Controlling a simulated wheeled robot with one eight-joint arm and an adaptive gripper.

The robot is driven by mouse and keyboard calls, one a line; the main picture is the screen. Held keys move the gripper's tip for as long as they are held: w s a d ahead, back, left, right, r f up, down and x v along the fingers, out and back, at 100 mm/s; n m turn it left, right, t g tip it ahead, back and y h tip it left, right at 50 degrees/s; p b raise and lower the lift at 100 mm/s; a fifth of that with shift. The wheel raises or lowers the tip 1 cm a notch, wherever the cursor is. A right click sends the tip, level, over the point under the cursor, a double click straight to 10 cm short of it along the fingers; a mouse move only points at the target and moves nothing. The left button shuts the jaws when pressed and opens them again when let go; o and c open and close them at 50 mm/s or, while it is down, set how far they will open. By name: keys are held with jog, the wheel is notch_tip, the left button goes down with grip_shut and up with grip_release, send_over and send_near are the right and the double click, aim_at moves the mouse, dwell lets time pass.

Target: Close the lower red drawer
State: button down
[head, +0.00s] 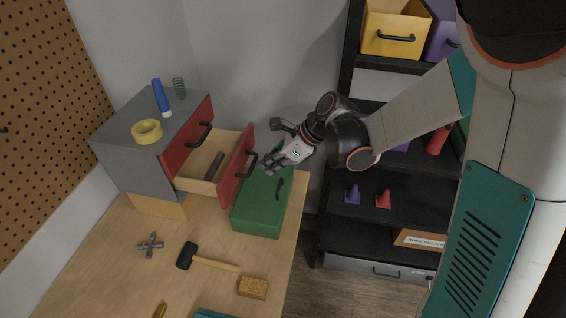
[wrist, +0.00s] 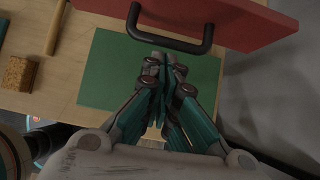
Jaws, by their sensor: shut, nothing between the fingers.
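The lower red drawer (head: 236,165) is pulled out of the grey cabinet (head: 135,155) on the workbench, with its wooden inside showing. A dark object (head: 214,165) lies in it. Its black handle (head: 246,165) faces right; in the wrist view the handle (wrist: 170,42) is on the red front (wrist: 235,20). The upper red drawer (head: 188,138) looks shut. My gripper (head: 268,165) is shut and empty, just right of the lower drawer's front, above a green box (head: 262,205). In the wrist view my fingertips (wrist: 160,62) are close to the handle; I cannot tell whether they touch it.
A blue marker (head: 161,97), yellow tape (head: 147,131) and a green spring (head: 179,88) are on the cabinet. A mallet (head: 205,258), a sponge (head: 252,288) and a metal part (head: 150,245) lie on the bench. Black shelving (head: 365,238) stands at right.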

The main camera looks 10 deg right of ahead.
aim_at(217, 161)
jog(key=shift+w+a+f, duration=0.1)
jog(key=shift+w+a, duration=0.05)
jog(key=shift+a, duration=0.2)
jog(key=w+a, duration=0.1)
jog(key=a, duration=0.3)
jog(key=w+a+b, duration=0.1)
jog(key=w+a, duration=0.1)
jog(key=a, duration=0.2)
jog(key=w+a, duration=0.1)
jog(key=a, duration=0.3)
jog(key=shift+w+a, duration=0.25)
jog(key=shift+a, duration=0.05)
jog(key=shift+d, duration=0.1)
